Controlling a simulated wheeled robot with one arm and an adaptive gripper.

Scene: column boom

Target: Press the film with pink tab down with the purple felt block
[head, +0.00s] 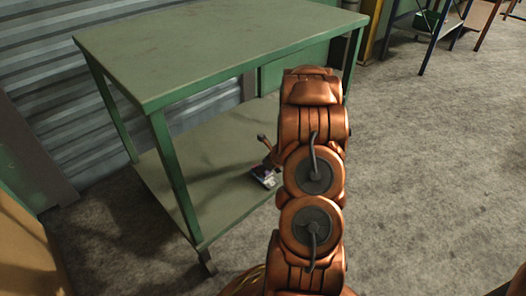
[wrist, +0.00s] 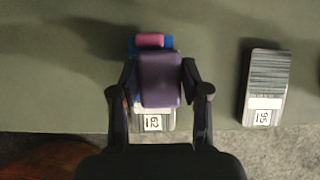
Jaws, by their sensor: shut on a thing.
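My gripper (wrist: 159,78) is shut on the purple felt block (wrist: 160,82), one finger on each side, in the wrist view. The block covers the middle of a phone-sized item with a white number label (wrist: 154,122). The film's pink tab (wrist: 150,40) shows just beyond the block's far edge, with blue film (wrist: 133,46) around it. Whether the block touches the film or hangs just above it I cannot tell. In the head view my arm hides most of this spot; a small pale and dark item (head: 264,178) shows on the lower shelf.
The items lie on the green table's lower shelf (head: 165,185), under its top (head: 215,45). A second striped, labelled item (wrist: 263,85) lies to the right in the wrist view, apart from the block. The shelf's front edge is close. Grey floor is open at right.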

